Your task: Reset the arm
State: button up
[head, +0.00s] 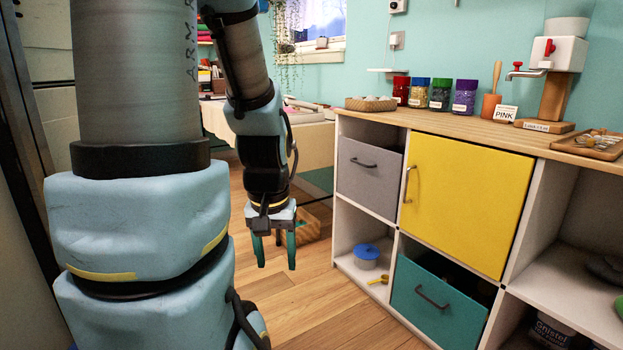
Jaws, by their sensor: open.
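My arm comes down from the top left of the head view, with a large column of it in the foreground. My gripper (276,262) hangs pointing down in front of the shelf unit, to the left of it. Its two green-tipped fingers are apart, with nothing between them. It hangs above the wooden floor and touches nothing that I can see.
A white shelf unit (390,230) with a wooden top stands at the right, with grey, yellow and teal fronts. Jars and a dispenser (565,52) stand on it. A wooden crate (308,228) is behind my gripper. The floor (325,300) between is clear.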

notch_tip(320, 180, up, 32)
jog(key=p, duration=2.9)
jog(key=shift+f+p, duration=0.2)
jog(key=shift+p, duration=0.2)
jog(key=shift+c, duration=0.2)
